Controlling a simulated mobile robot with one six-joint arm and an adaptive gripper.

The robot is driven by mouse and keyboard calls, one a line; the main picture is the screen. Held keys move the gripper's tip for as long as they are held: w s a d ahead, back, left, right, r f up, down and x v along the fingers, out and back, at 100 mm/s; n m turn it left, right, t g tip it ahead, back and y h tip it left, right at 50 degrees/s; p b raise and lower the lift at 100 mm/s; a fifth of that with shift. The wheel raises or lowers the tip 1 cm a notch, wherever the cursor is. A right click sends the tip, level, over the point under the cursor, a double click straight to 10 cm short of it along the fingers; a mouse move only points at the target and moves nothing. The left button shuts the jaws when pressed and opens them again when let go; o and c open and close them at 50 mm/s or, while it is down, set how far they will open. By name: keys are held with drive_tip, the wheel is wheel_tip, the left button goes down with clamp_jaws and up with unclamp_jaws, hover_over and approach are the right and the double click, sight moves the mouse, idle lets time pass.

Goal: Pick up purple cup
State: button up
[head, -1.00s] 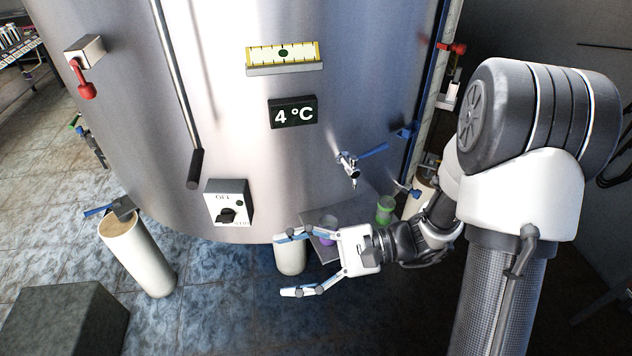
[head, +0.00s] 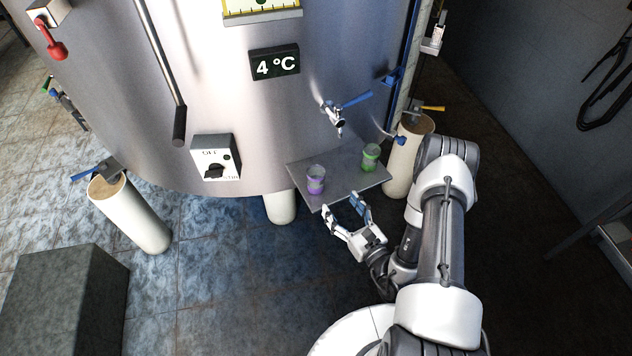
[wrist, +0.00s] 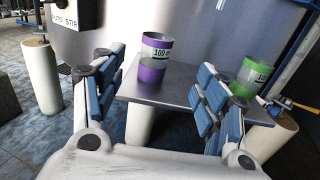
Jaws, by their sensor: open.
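The purple cup (head: 316,180) stands upright on the left part of a small grey shelf (head: 340,188) in front of the tank. In the wrist view the purple cup (wrist: 153,58) shows a white band with printed marks and sits between my fingers, beyond their tips. My gripper (head: 344,205) is open and empty, just in front of the shelf's near edge, pointing toward the cup. In the wrist view my gripper's fingers (wrist: 158,88) stand wide apart on either side of the shelf's front. Nothing touches the cup.
A green cup (head: 371,157) stands on the right part of the shelf; it also shows in the wrist view (wrist: 251,77). A tap (head: 334,117) with a blue lever hangs above the shelf. A white leg (head: 281,207) stands below left.

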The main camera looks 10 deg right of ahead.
sight(321, 180)
drive_tip(key=b+x, duration=0.1)
drive_tip(key=x, duration=0.7)
drive_tip(key=shift+w+a+b, duration=0.2)
drive_tip(key=shift+w+b, duration=0.1)
drive_tip(key=x, duration=0.2)
drive_tip(key=b+x, duration=0.1)
drive_tip(key=x, duration=0.1)
drive_tip(key=shift+a+r, duration=0.2)
drive_tip(key=shift+a, duration=0.05)
drive_tip(key=shift+w+a+b, duration=0.1)
drive_tip(key=shift+w+b, duration=0.2)
drive_tip(key=shift+w, duration=0.25)
drive_tip(key=shift+c, duration=0.4)
drive_tip(key=c, duration=0.9)
